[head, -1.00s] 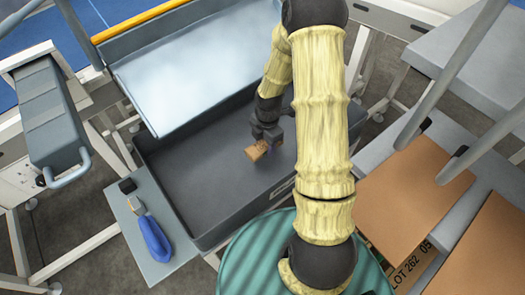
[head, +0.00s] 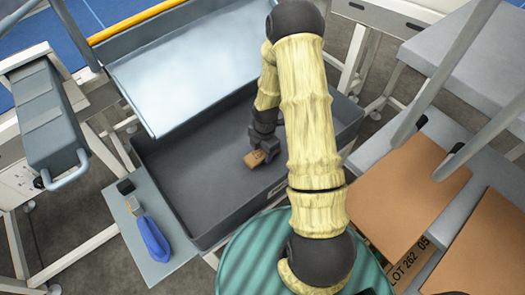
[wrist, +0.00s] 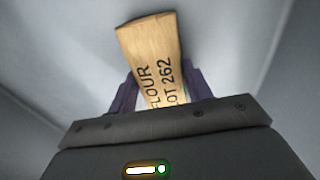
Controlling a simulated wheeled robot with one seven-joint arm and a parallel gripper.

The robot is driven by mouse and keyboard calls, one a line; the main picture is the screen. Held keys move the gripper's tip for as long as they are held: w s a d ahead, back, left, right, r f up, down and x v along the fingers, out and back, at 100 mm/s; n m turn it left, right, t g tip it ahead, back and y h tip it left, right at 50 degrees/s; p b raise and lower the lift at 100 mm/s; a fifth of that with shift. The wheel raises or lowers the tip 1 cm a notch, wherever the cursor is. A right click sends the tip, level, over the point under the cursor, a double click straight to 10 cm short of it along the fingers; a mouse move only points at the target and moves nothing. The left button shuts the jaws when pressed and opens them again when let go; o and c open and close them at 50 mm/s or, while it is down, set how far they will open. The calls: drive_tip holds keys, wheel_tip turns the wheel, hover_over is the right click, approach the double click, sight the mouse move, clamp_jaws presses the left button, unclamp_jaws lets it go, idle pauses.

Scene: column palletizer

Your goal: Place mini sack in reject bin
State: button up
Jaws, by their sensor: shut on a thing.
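The mini sack (head: 254,160) is a small tan block-like sack, held inside the outline of the dark grey bin (head: 190,185). In the wrist view the sack (wrist: 152,50) shows printed black letters, "FLOUR" and "LOT 262". My gripper (head: 262,152) is shut on the sack's near end, with purple fingers on both sides of it in the wrist view (wrist: 158,92). The sack's far end sticks out beyond the fingers. I cannot tell whether the sack touches the bin floor.
The bin has raised walls, and a pale sloping panel (head: 185,70) rises behind it. A small side shelf (head: 145,255) at left holds a blue-handled tool (head: 153,238). Brown cardboard sheets (head: 400,195) lie at right. The bin's left part is empty.

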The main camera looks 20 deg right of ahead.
drive_tip(key=shift+f, duration=0.1)
drive_tip(key=o, duration=1.1)
wheel_tip(320, 180, up, 12)
drive_tip(key=shift+w+d, duration=0.15)
drive_tip(key=shift+d, duration=0.2)
